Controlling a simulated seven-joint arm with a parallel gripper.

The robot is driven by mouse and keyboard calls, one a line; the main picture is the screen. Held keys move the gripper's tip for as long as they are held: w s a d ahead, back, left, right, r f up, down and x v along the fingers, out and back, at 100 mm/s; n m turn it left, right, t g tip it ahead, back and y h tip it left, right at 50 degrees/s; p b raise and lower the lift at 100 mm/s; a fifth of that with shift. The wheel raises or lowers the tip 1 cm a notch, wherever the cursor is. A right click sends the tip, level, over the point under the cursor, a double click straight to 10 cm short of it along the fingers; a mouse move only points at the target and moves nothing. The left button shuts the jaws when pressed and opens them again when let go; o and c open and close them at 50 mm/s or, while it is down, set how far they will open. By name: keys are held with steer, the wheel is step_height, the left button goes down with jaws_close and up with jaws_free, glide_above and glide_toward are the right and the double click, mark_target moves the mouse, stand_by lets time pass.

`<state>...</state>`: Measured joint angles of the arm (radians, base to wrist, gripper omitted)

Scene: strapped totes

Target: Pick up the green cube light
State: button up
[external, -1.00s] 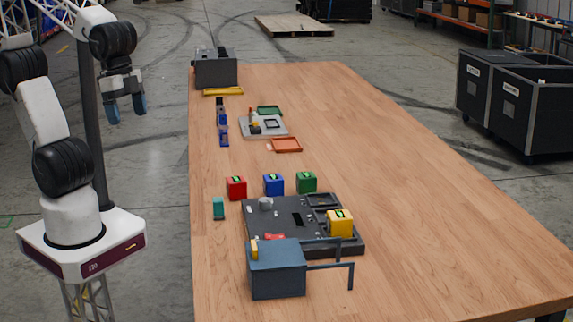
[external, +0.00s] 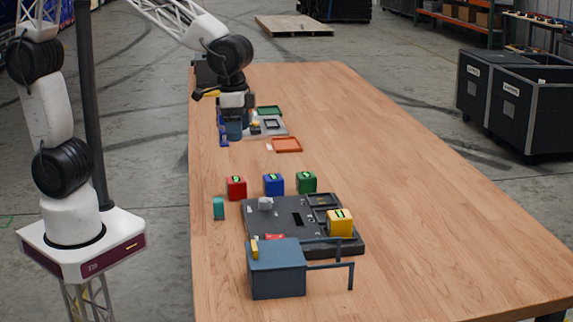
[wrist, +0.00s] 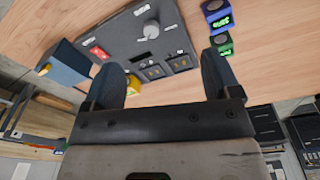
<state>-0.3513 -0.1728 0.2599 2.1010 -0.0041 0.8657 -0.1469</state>
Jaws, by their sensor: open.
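The green cube light (external: 306,183) stands on the wooden table, at the right end of a row with a blue cube (external: 273,185) and a red cube (external: 237,188). In the wrist view the green cube (wrist: 222,43) shows just beyond the right finger, with the blue cube (wrist: 216,14) above it. My gripper (external: 235,131) is open and empty. It hangs over the table, farther back than the cubes and to their left, near the grey tray. In the wrist view its two fingers (wrist: 163,70) are wide apart with nothing between them at the tips.
A dark panel (external: 285,222) lies in front of the cubes, with a yellow cube (external: 340,223) on its right part. A blue-grey box (external: 277,275) with a bar frame stands nearer. A teal block (external: 218,208) is left. An orange tray (external: 287,145) lies behind the cubes. The table's right side is clear.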

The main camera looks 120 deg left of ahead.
steer(key=w+a+f+n, duration=0.2)
steer(key=w+a+f, duration=0.3)
steer(key=a, duration=0.4)
steer(key=n+g, duration=0.1)
steer(key=n, duration=0.1)
glide_above(306, 175)
steer(key=f, duration=0.7)
steer(key=shift+a+f, duration=0.15)
steer(key=shift+a, duration=0.1)
steer(key=shift+f, duration=1.3)
steer(key=shift+d+f, duration=0.15)
steer(key=shift+f, duration=2.45)
steer(key=c, duration=1.1)
